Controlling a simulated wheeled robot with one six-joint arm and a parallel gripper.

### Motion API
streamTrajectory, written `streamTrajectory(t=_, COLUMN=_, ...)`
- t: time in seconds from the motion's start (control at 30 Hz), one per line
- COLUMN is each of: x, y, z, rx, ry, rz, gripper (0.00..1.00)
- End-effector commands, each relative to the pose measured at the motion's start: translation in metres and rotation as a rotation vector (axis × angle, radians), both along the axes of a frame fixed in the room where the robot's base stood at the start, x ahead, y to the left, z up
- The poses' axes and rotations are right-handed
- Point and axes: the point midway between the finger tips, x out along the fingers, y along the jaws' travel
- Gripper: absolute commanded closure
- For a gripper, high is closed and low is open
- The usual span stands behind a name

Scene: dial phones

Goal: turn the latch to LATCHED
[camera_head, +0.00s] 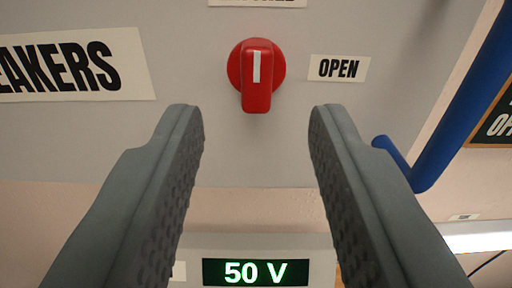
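The latch is a red knob (257,78) with a white line on its grip. It sits on a grey panel (230,150), with its grip upright in the picture. A label reading OPEN (338,68) is to its right. A label above it (258,3) is cut off by the top edge, and only the bottoms of its letters show. My gripper (256,112) is open and empty. Its two fingers stand on either side of the knob, lower in the picture, and do not appear to touch it.
A label ending in EAKERS (75,66) is on the panel at left. A blue bar handle (465,105) stands out at right, close to my right finger. A display reading 50 V (255,272) is below, and a dark sign (497,120) is at the right edge.

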Motion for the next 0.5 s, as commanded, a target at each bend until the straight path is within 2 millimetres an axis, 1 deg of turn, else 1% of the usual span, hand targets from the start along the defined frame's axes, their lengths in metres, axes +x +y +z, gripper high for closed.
streamTrajectory(t=0.03, x=-0.010, y=0.001, z=0.001, rx=0.000, ry=-0.001, rz=0.001, gripper=0.64)
streamTrajectory(t=0.1, x=-0.021, y=0.002, z=0.001, rx=0.000, ry=-0.001, rz=0.001, gripper=0.64)
streamTrajectory(t=0.5, x=-0.086, y=0.007, z=0.001, rx=0.001, ry=-0.001, rz=0.001, gripper=0.64)
